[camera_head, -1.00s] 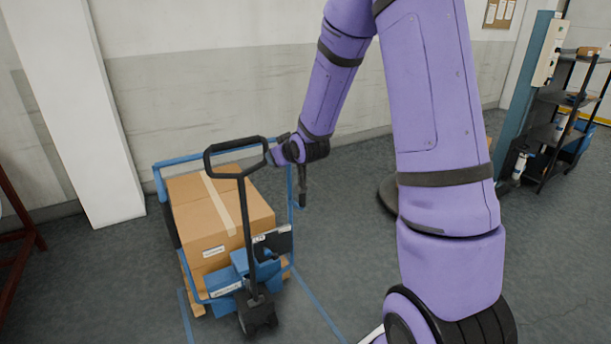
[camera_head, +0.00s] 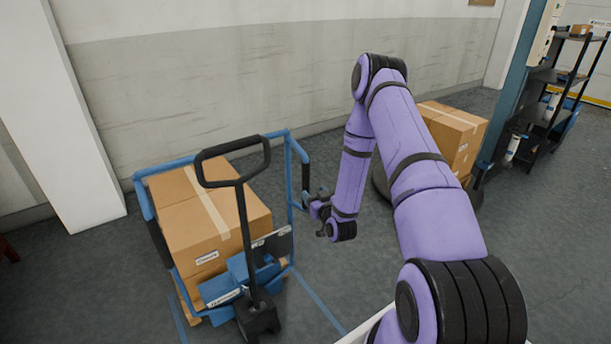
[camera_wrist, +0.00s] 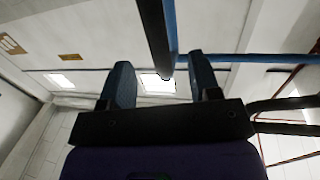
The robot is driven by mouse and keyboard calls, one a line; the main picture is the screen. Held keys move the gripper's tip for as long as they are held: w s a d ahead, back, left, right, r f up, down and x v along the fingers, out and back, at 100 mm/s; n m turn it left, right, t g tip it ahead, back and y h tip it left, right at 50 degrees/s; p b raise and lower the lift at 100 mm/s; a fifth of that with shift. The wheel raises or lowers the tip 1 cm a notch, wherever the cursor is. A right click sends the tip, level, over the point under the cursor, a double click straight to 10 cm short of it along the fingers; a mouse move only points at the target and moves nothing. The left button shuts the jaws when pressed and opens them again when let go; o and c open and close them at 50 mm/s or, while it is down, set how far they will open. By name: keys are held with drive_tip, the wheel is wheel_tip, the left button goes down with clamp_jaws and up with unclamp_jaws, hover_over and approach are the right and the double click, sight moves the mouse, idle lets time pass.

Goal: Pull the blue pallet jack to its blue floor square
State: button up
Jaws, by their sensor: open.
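The blue pallet jack (camera_head: 142,198) stands at left with cartons (camera_head: 240,215) on it. Its black loop handle (camera_head: 243,205) rises upright at the front. Blue floor lines (camera_head: 318,300) show on both sides of the jack's front; the rest of the square is hidden. My gripper (camera_head: 312,206) is beside the right side of the jack's blue frame, to the right of the loop handle and lower than it. In the wrist view my gripper (camera_wrist: 162,82) is open, with a dark and blue bar (camera_wrist: 158,40) showing between and beyond the fingers. I cannot tell whether they touch.
A wall (camera_head: 220,85) runs behind the jack, with a white pillar (camera_head: 65,140) at left. More cartons (camera_head: 450,135) stand behind my arm. A blue-grey post (camera_head: 515,90) and a black shelf (camera_head: 565,90) stand at the right. The floor at right front is clear.

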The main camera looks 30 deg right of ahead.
sight(304, 179)
drive_tip(key=w, duration=0.3)
drive_tip(key=w+d, duration=0.1)
drive_tip(key=w, duration=0.3)
drive_tip(key=w+d, duration=0.1)
drive_tip(key=w, duration=0.2)
drive_tip(key=shift+w+d+f, duration=0.1)
drive_tip(key=shift+w+f, duration=0.15)
drive_tip(key=shift+f, duration=0.1)
clamp_jaws()
